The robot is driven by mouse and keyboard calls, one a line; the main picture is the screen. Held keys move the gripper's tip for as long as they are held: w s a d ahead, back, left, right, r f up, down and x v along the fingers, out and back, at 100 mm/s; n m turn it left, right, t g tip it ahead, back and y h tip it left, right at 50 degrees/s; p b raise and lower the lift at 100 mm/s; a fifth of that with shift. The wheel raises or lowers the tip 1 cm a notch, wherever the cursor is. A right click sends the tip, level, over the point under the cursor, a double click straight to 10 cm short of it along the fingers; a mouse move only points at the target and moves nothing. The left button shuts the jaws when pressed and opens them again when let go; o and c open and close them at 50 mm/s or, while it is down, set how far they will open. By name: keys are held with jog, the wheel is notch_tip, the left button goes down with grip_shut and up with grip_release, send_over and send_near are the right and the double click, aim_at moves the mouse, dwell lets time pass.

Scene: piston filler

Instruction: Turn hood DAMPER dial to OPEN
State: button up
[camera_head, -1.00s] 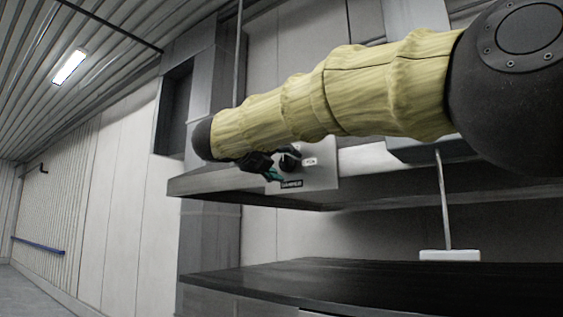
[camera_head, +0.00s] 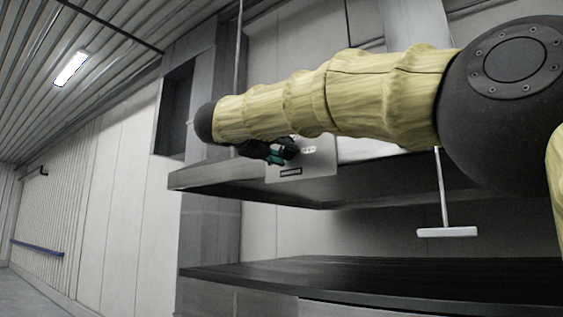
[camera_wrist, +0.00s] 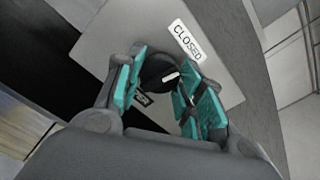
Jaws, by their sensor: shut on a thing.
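The black damper dial (camera_wrist: 158,72) is on a light grey plate on the hood; a white mark shows on its face in the wrist view. A white label reading CLOSED (camera_wrist: 186,40) is beside it. My gripper (camera_wrist: 160,92) has its teal-padded fingers on both sides of the dial and is shut on it. In the head view, my gripper (camera_head: 282,152) is at the plate (camera_head: 318,163) and hides most of the dial. A small dark label (camera_head: 290,172) sits below it, too small to read there.
The grey hood edge (camera_head: 225,177) runs below and beside the plate. A dark worktop (camera_head: 380,282) lies under the hood. A thin rod with a white bar (camera_head: 447,232) hangs at the right. The space between hood and worktop is mostly clear.

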jog(key=m+b, duration=0.1)
jog(key=b, duration=0.1)
jog(key=m+b, duration=0.2)
jog(key=shift+f, duration=0.35)
jog(key=m+b, duration=0.4)
jog(key=m, duration=0.1)
jog(key=shift+r+b, duration=0.1)
jog(key=shift+b, duration=0.2)
jog(key=m+b, duration=0.2)
jog(key=m, duration=0.1)
jog(key=shift+r, duration=0.1)
jog(key=shift+r+m+b, duration=0.1)
jog(key=shift+m+b, duration=0.55)
jog(key=shift+m, duration=1.35)
jog(key=o, duration=1)
